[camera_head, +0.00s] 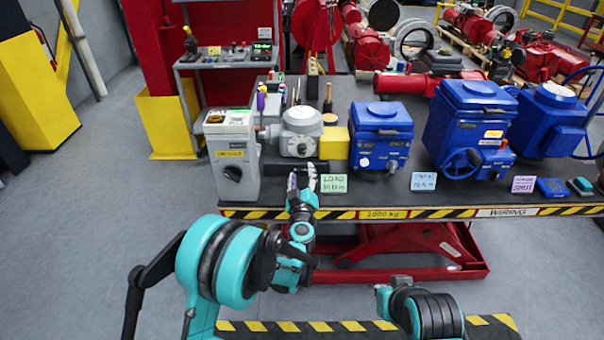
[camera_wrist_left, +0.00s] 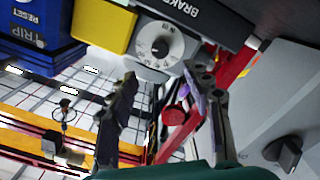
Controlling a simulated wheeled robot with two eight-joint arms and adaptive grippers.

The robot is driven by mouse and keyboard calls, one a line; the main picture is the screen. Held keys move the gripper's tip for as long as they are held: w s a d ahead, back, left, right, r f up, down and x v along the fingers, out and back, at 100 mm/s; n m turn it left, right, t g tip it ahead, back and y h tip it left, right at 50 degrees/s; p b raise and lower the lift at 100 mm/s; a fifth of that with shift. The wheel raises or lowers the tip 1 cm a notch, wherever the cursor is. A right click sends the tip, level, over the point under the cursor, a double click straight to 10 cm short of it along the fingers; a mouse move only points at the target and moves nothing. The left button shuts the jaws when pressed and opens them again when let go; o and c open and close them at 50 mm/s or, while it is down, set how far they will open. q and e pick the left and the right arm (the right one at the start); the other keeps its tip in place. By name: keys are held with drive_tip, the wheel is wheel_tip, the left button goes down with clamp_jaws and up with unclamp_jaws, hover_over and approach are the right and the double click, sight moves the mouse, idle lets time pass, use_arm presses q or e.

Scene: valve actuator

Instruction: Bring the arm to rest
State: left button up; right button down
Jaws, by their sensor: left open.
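My left arm, teal and black, reaches from the lower left in the head view. Its left gripper (camera_head: 302,182) is at the front edge of the bench, fingers pointing up and apart, with nothing between them. Its two fingers also show in the left wrist view (camera_wrist_left: 162,95), spread apart below a grey dial (camera_wrist_left: 160,45). In the head view the gripper is just in front of the grey round-topped actuator (camera_head: 302,130) and left of the green LOAD card (camera_head: 334,183).
A grey control box (camera_head: 232,150) with a black knob stands left of the gripper. A yellow block (camera_head: 335,142) and blue actuators (camera_head: 380,135) (camera_head: 468,125) stand to the right. The striped bench edge (camera_head: 400,213) runs below. Open floor (camera_head: 90,230) lies to the left.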

use_arm(q)
drive_tip(key=s+a+r+m+g+h, duration=0.25)
drive_tip(key=s+r+m+h, duration=0.4)
drive_tip(key=s+r, duration=0.55)
drive_tip(key=s+a+f+g+y, duration=0.2)
drive_tip(key=s+a+f, duration=0.2)
drive_tip(key=s, duration=0.5)
drive_tip(key=s+a+f+g+y, duration=0.2)
drive_tip(key=s+a, duration=0.4)
drive_tip(key=s, duration=0.3)
drive_tip(key=s+a+f+g+y, duration=0.2)
drive_tip(key=s+a+f+g, duration=0.2)
drive_tip(key=s, duration=0.5)
wheel_tip(320, 180, down, 2)
drive_tip(key=shift+a+f+m, duration=0.1)
drive_tip(key=shift+a+m, duration=0.35)
drive_tip(key=shift+a, duration=0.25)
